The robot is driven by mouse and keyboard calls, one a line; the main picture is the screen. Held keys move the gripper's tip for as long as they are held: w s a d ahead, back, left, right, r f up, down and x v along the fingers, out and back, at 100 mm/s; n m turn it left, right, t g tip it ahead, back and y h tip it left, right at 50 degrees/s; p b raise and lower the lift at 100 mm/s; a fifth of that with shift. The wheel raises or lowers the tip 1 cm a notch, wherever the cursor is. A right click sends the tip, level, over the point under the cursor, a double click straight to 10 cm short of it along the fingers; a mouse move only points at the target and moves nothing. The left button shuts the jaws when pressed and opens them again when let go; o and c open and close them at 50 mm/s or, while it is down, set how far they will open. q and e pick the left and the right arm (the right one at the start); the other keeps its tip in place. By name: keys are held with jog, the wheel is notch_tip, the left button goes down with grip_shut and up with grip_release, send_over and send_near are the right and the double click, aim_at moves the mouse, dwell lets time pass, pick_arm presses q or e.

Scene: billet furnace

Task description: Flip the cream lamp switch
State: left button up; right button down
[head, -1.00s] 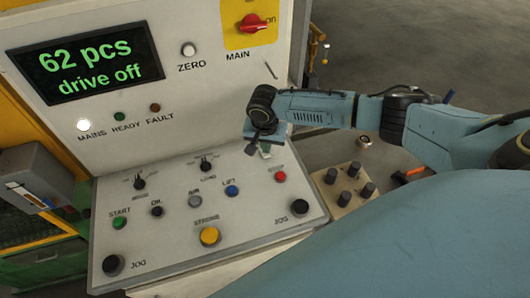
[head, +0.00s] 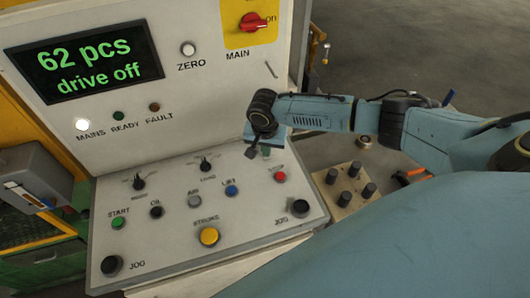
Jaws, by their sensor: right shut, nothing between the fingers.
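My right gripper (head: 258,152) is shut and empty. It hangs over the back right part of the sloped control panel (head: 160,238), left of and above the red stop button (head: 280,176). I cannot tell whether it touches the panel, and it hides the patch beneath it. I cannot make out a cream lamp switch for certain. My left gripper is not in view.
The panel bears a yellow button (head: 209,236), a green start button (head: 117,223), a blue lift button (head: 231,190) and two black jog buttons. A display (head: 86,65) reads "62 pcs, drive off". A block with black pegs (head: 345,190) stands to the right.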

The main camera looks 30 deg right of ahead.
jog(key=shift+r+p, duration=1.45)
jog(key=shift+p, duration=0.1)
jog(key=shift+r, duration=2.05)
